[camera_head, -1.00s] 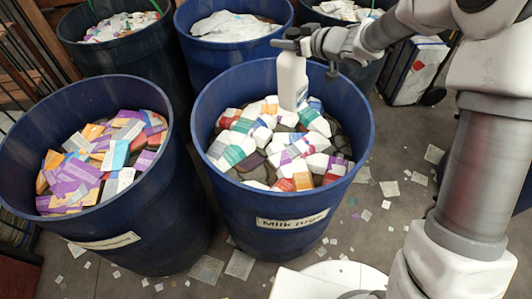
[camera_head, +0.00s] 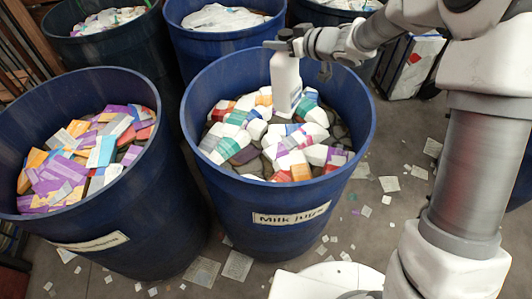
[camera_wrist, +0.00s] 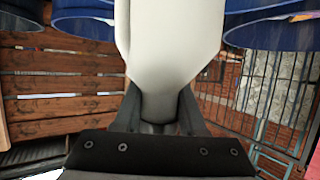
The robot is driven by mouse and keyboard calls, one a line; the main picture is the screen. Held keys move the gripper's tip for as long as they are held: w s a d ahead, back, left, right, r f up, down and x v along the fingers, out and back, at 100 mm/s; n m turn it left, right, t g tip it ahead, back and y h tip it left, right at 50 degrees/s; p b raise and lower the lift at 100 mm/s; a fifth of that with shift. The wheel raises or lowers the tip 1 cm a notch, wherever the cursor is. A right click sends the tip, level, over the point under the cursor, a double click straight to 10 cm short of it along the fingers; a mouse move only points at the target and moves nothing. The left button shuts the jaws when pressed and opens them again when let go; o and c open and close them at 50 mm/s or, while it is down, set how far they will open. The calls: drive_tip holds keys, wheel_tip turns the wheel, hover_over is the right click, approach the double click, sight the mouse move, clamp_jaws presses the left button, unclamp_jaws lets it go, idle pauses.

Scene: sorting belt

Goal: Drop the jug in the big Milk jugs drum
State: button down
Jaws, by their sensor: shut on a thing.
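A white jug (camera_head: 286,84) hangs upright from my gripper (camera_head: 287,46) in the head view. It is over the inside of the big blue drum labelled Milk jugs (camera_head: 292,217), above the heap of jugs and cartons in it. In the wrist view the jug (camera_wrist: 165,50) fills the middle, and my gripper (camera_wrist: 158,120) is shut on its narrow end. The jug's lower end overlaps the heap in the head view; I cannot tell how far above the heap it is.
A second blue drum (camera_head: 130,225) full of colourful cartons stands to the left. More drums stand behind, one with white items (camera_head: 222,22). Scraps of paper (camera_head: 237,265) litter the floor. A blue and white boxy object (camera_head: 408,68) stands at the back right.

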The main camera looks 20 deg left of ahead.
drive_tip(key=shift+c, duration=2)
unclamp_jaws()
drive_tip(key=shift+d, duration=0.1)
drive_tip(key=p+v, duration=0.2)
drive_tip(key=v, duration=1.5)
drive_tip(key=shift+d+r, duration=0.1)
drive_tip(key=shift+r, duration=0.05)
